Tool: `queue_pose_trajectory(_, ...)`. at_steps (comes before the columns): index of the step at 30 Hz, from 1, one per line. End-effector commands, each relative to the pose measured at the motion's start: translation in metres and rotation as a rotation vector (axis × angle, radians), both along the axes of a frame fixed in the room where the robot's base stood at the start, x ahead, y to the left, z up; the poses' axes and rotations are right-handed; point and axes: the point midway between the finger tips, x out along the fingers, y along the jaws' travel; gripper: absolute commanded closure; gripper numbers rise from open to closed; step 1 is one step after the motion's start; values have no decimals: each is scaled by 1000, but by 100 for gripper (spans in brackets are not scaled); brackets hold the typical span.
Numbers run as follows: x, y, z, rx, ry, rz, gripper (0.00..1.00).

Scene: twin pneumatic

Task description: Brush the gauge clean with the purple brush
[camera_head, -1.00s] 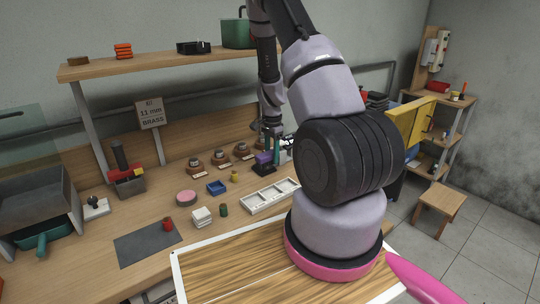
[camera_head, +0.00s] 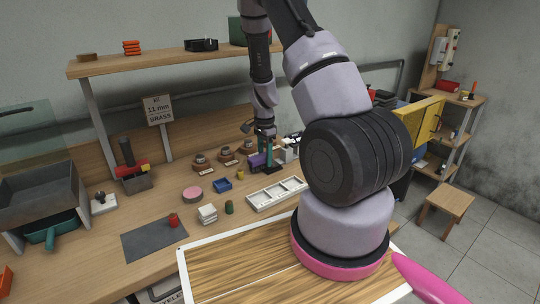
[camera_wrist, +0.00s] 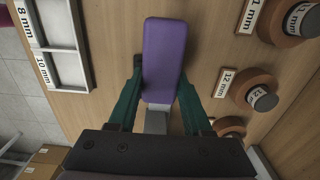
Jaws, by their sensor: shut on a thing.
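The purple brush (camera_wrist: 164,55) stands out in the wrist view between my gripper's two green fingers. My gripper (camera_wrist: 160,82) is shut on it. A grey part of the brush (camera_wrist: 156,121) shows nearer the palm. In the head view, my gripper (camera_head: 267,158) is low over the back of the bench, with the purple brush (camera_head: 256,161) at its fingers. Whether the brush is clear of the bench cannot be told. Several brown round bases with grey metal plugs, one marked 12 mm (camera_wrist: 262,98), stand right of the brush in the wrist view. Which piece is the gauge is unclear.
A white compartment tray (camera_head: 277,193), marked 8 mm and 10 mm in the wrist view, is close by. A sign reading 11 mm BRASS (camera_head: 158,109) stands behind.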

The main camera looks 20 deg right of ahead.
Motion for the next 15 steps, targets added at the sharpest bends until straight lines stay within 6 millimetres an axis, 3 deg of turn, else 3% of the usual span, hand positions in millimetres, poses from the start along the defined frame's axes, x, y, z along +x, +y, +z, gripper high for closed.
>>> queue_pose_trajectory(10,-1,3,1,1,0,0,100)
queue_pose_trajectory(15,0,3,15,0,-2,1,100)
